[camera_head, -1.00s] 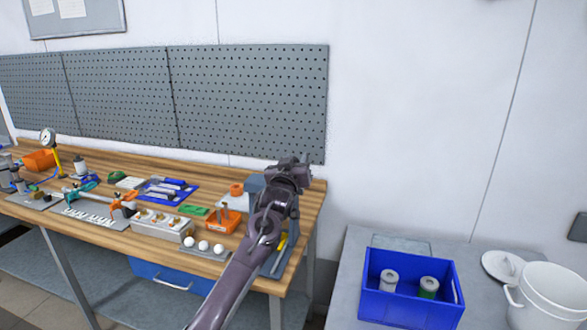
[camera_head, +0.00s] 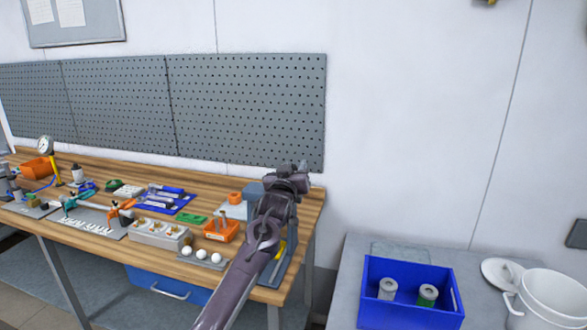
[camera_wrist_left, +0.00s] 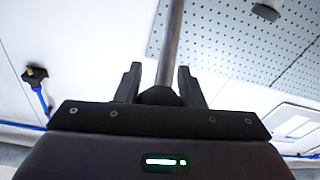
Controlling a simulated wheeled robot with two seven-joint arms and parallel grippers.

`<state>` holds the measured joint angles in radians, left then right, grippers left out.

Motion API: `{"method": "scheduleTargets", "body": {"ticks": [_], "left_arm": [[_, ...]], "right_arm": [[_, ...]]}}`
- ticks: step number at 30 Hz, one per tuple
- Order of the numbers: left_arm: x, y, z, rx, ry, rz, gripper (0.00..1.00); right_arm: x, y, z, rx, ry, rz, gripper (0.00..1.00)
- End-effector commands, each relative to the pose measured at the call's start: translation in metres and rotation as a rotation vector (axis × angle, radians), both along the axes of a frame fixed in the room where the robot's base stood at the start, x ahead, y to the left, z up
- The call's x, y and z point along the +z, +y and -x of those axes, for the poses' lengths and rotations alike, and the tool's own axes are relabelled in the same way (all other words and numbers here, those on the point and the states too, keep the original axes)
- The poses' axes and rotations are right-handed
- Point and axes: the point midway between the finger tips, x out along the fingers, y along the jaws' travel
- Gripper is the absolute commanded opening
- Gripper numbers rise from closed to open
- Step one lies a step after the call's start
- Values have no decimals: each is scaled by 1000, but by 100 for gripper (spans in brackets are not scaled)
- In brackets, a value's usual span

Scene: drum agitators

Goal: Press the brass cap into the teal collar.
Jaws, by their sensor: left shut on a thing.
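My left gripper (camera_head: 297,177) is above the right end of the bench, in front of a blue-grey upright device (camera_head: 253,190). I cannot see what the rod is fixed to. My arm hides much of the device. I cannot make out the brass cap or the teal collar; they may be behind my arm or too small to tell. My right gripper is not in view.
The wooden bench (camera_head: 100,165) holds an orange tray (camera_head: 221,231), white balls (camera_head: 202,253), a blue tray (camera_head: 167,203) and a dial gauge (camera_head: 45,147). A pegboard (camera_head: 245,110) is behind. At right, a grey table carries a blue crate (camera_head: 410,312) and white pot (camera_head: 553,300).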

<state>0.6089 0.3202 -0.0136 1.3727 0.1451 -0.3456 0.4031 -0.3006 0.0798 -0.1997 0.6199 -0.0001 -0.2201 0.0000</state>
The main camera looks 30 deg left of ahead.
Motion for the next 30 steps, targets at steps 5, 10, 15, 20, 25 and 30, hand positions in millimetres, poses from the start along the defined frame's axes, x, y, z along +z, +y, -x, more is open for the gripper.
{"method": "scheduleTargets", "body": {"ticks": [5, 10, 15, 20, 25, 30], "left_arm": [[-4, -1, -1, -1, 7, 1, 0], [-4, -1, -1, -1, 8, 0, 0], [-5, -1, -1, -1, 9, 0, 0], [-5, -1, -1, -2, 11, 1, 0], [-5, -1, -1, -1, 9, 0, 52], [-3, 0, 0, -1, 6, 1, 55]], "right_arm": [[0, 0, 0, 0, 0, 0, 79], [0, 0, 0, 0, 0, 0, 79], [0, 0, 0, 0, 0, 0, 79], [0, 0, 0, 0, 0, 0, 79], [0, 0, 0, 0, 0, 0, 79], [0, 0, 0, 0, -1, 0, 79]]}}
